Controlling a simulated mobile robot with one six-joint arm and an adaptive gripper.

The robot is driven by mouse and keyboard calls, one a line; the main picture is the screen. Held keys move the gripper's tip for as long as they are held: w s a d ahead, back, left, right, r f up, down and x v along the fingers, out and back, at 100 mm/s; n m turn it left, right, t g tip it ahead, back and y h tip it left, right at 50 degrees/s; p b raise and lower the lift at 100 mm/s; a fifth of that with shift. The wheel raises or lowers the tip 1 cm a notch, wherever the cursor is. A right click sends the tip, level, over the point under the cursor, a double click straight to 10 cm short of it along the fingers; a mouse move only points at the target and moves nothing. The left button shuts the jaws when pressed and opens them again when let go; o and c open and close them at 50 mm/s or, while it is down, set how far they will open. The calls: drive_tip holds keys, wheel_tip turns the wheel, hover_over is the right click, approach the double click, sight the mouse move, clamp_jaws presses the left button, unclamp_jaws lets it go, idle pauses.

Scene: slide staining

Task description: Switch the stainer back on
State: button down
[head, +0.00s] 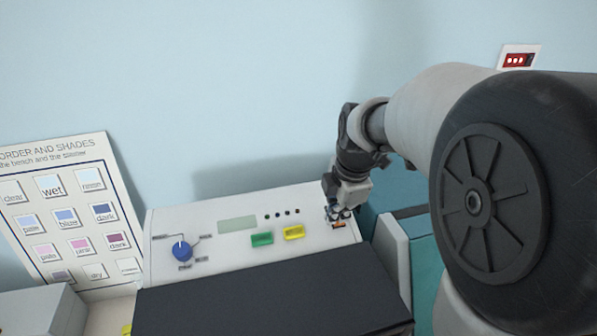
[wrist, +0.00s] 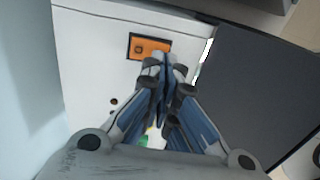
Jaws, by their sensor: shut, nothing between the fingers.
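The stainer (head: 190,222) is a white machine with a sloped panel and a dark lid (head: 270,295) in front. An orange switch in a dark frame (head: 338,225) sits at the panel's right end; the wrist view shows it (wrist: 150,47) just beyond my fingertips. My gripper (head: 340,213) is shut and empty, its tips (wrist: 163,62) close to the switch's lower edge. I cannot tell whether they touch it. The panel's display (head: 237,225) looks blank and its small round indicators (head: 282,213) look dark.
The panel also has a blue knob (head: 182,250), a green button (head: 262,239) and a yellow button (head: 294,232). A shade chart (head: 75,215) leans on the wall at left. A teal object (head: 420,250) stands right of the stainer. A red wall unit (head: 517,60) is at upper right.

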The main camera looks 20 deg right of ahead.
drive_tip(key=shift+w+f, duration=0.2)
drive_tip(key=shift+f, duration=0.5)
drive_tip(key=shift+f, duration=0.1)
drive_tip(key=shift+f+b, duration=0.35)
drive_tip(key=shift+b, duration=0.3)
drive_tip(key=shift+s, duration=0.1)
drive_tip(key=shift+r, duration=0.1)
drive_tip(key=shift+r+p, duration=0.65)
drive_tip(key=shift+r, duration=0.15)
